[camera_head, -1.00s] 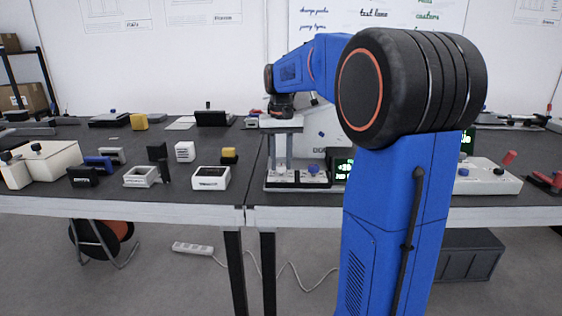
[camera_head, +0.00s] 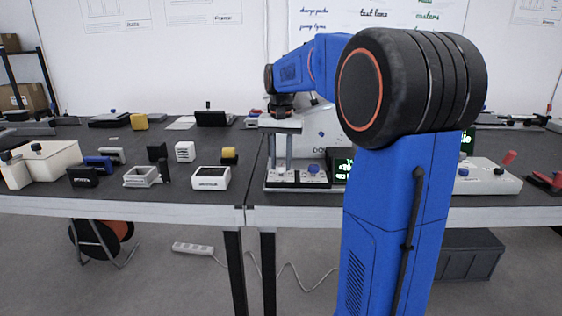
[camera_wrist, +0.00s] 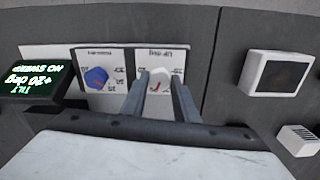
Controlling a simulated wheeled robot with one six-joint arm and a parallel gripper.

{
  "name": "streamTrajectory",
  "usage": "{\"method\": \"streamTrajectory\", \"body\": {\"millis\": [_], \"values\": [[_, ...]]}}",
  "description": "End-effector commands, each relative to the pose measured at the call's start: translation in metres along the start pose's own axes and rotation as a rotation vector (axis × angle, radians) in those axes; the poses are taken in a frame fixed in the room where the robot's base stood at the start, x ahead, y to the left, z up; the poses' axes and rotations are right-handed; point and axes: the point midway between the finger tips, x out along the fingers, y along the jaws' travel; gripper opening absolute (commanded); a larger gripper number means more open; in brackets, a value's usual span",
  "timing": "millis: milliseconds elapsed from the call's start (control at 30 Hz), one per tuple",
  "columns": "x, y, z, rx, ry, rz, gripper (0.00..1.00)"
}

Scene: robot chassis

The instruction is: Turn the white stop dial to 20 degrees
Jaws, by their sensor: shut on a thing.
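The white dial (camera_wrist: 160,84) sits on the right plate of a light panel (camera_wrist: 110,54) in the wrist view. My gripper (camera_wrist: 160,76) points down with its two fingers on either side of the dial, shut on it. A red mark shows on or beside the dial; its exact angle is too small to read. In the head view my gripper (camera_head: 281,165) stands upright over the panel, with the white dial (camera_head: 281,173) small between the fingertips. A blue dial (camera_wrist: 96,77) sits on the other plate, apart from my fingers.
A dark display (camera_wrist: 32,83) beside the panel shows green text, seemingly "TILT +20 deg" and "NO SWEEP", upside down. A white-framed box (camera_wrist: 276,73) and a slotted white block (camera_wrist: 298,140) stand on the opposite side. Dark tabletop lies between.

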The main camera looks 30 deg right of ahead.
Motion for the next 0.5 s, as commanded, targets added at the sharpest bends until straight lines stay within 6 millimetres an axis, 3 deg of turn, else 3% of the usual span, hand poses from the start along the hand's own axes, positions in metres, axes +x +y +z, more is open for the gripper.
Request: {"method": "streamTrajectory", "body": {"millis": [33,100,500], "values": [[-0.0011,-0.0002,-0.0007,0.0,0.003,-0.001,0.35],[-0.0009,-0.0001,-0.0006,0.0,0.003,-0.001,0.46],[-0.0072,-0.0002,-0.0005,0.0,0.002,-0.001,0.46]]}}
